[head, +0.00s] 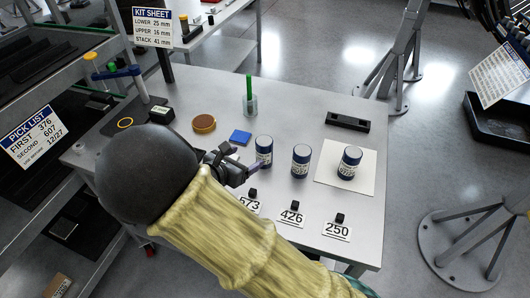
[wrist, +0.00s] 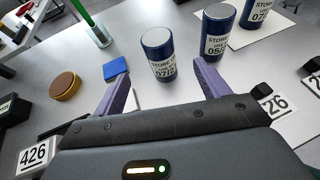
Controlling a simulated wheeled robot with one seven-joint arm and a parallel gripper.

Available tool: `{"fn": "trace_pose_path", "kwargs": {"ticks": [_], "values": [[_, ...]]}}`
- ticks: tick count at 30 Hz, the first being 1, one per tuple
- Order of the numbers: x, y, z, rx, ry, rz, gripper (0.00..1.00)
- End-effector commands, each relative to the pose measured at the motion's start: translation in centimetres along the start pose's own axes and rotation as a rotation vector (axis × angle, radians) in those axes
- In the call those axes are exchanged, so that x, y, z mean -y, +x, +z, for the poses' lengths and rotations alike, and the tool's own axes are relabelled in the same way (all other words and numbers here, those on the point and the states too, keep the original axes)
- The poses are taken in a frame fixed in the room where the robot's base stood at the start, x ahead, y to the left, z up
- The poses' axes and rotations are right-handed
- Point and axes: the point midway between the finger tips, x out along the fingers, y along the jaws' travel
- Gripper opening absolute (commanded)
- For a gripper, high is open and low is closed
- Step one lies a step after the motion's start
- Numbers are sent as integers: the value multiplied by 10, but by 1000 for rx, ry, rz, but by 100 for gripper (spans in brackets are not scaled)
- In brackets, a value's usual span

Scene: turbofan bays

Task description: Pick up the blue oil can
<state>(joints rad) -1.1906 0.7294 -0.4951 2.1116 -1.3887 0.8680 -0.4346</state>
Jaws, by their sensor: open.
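Three blue cans with white labels stand upright in a row on the grey table. The left can (head: 264,150) is nearest my gripper (head: 250,170); the middle can (head: 301,160) stands apart to its right. The right can (head: 349,162) stands on a white sheet (head: 333,180). In the wrist view my gripper (wrist: 160,82) is open and empty. The left can (wrist: 159,52) shows just beyond and between its two purple fingers, with no clear contact. The middle can (wrist: 217,32) and the right can (wrist: 258,12) show farther right. Their label dates are partly hidden.
Number cards with small black blocks, including the 250 card (head: 337,231), line the front edge. A blue square (head: 240,137), an amber disc (head: 204,123), a clear cup with a green rod (head: 249,101) and a black tray (head: 348,122) lie behind the cans.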

Motion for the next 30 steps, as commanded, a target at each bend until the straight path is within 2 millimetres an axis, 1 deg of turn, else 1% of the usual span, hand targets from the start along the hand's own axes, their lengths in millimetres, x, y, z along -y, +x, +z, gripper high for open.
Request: {"fn": "trace_pose_path", "kwargs": {"ticks": [1, 9, 13, 16, 26, 30], "values": [[0, 9, 0, 1, -1, -3, 75], [-1, 56, -1, 0, -4, 1, 75], [0, 75, -1, 0, -2, 0, 75], [0, 82, 0, 0, -1, 2, 75], [0, 84, -1, -1, -1, 1, 75], [1, 96, -2, 0, -3, -1, 75]]}}
